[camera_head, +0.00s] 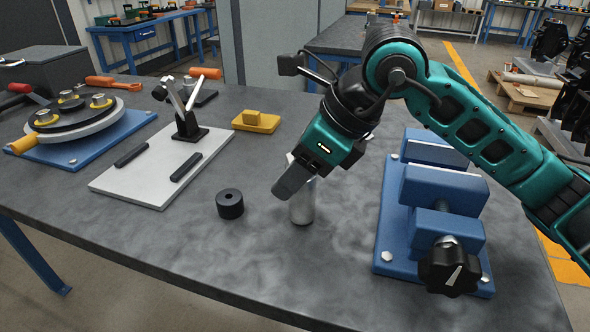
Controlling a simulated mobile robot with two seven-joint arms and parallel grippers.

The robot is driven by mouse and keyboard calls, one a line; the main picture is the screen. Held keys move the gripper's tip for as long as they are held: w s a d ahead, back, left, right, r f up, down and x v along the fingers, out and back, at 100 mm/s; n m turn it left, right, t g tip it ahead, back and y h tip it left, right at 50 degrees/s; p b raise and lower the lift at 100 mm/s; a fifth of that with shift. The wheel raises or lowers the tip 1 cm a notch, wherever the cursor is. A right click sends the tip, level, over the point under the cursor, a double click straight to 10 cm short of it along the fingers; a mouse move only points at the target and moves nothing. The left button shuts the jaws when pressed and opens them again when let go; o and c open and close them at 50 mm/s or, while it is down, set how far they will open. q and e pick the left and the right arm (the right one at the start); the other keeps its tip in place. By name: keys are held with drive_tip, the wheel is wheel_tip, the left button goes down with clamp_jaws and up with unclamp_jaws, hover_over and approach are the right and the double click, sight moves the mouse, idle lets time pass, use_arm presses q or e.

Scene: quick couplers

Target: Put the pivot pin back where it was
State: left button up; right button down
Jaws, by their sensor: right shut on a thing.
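My left gripper is not in view.
A blue vise with a black knob (433,215) stands close on the right. A white plate with a toggle clamp (140,180) and a yellow block (256,122) lie left and behind. A round fixture on a blue base (80,151) is far left. The table's front is clear.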

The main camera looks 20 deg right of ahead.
drive_tip(key=shift+r, duration=0.1)
drive_tip(key=c, duration=0.5)
unclamp_jaws()
drive_tip(key=p+v, duration=0.2)
drive_tip(key=v, duration=1)
